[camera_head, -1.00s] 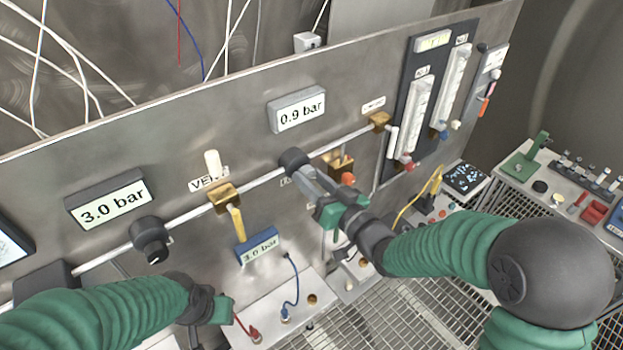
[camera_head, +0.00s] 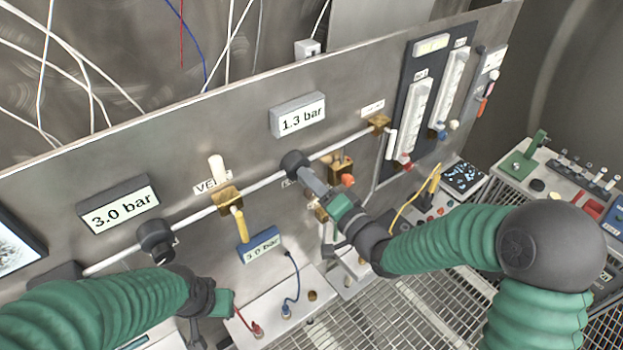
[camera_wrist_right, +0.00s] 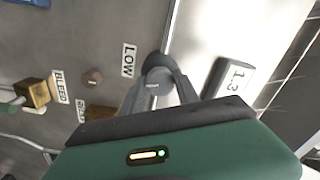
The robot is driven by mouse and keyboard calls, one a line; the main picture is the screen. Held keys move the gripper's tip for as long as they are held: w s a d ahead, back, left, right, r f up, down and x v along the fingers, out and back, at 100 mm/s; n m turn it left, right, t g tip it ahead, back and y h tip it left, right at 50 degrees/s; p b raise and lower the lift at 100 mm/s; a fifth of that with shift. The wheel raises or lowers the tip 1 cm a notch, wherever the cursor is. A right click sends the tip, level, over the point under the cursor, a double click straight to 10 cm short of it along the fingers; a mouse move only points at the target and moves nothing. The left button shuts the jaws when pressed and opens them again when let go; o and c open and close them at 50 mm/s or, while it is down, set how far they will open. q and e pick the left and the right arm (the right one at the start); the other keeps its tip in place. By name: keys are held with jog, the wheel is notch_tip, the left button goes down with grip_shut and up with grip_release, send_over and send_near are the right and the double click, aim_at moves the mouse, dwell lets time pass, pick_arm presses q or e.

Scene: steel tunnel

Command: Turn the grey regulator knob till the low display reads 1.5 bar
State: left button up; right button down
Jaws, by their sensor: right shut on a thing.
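The grey regulator knob (camera_head: 295,163) sits on the panel pipe below the low display (camera_head: 298,116), which reads 1.3 bar. My right gripper (camera_head: 307,178) is shut on this knob. In the right wrist view the knob (camera_wrist_right: 158,77) is between the two fingers, beside the LOW label (camera_wrist_right: 129,60), and the display (camera_wrist_right: 231,77) shows 1.3 at the right. My left gripper (camera_head: 222,303) is at the lower left, apart from the panel parts; its finger opening cannot be made out.
A second display (camera_head: 119,209) reads 3.0 bar above a black knob (camera_head: 155,238). A brass valve with a yellow lever (camera_head: 238,225) stands between the knobs. A brass fitting with a red-orange knob (camera_head: 348,181) is close right of my right gripper. Flowmeters (camera_head: 414,118) stand further right.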

jog(key=shift+m, duration=0.6)
jog(key=c, duration=1.3)
grip_release()
jog(key=o, duration=0.4)
jog(key=shift+w+f, duration=0.1)
jog(key=shift+w, duration=0.05)
jog(key=shift+d, duration=0.1)
jog(key=p+v, duration=1.1)
jog(key=v, duration=0.6)
